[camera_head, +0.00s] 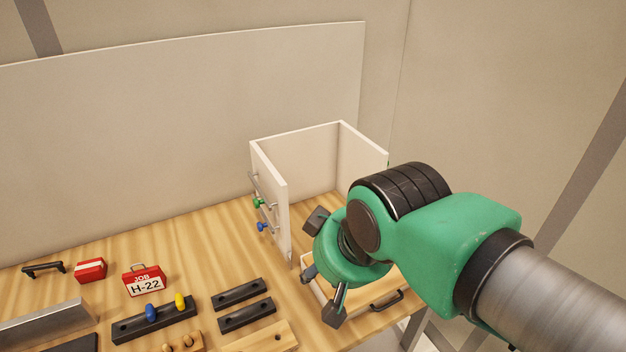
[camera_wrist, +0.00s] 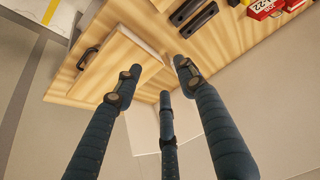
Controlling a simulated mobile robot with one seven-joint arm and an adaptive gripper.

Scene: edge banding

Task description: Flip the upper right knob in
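A white open-topped cabinet frame (camera_head: 310,150) stands on the wooden bench. Its left panel (camera_head: 268,190) carries a green knob (camera_head: 257,203) and, below it, a blue knob (camera_head: 262,227), each beside metal bar fittings. I cannot tell from these views which knob is the upper right one, or how each is turned. My gripper (camera_head: 320,270) hangs right of that panel, near the cabinet's front opening. Its three fingers are spread and empty; they also show spread in the wrist view (camera_wrist: 158,80). The knobs are not seen in the wrist view.
A wooden drawer front with a black handle (camera_head: 386,300) lies below my gripper; the handle shows in the wrist view (camera_wrist: 88,57). Black bars (camera_head: 247,315), a black block (camera_head: 155,320) with blue and yellow pegs, and a red job box (camera_head: 144,281) lie left.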

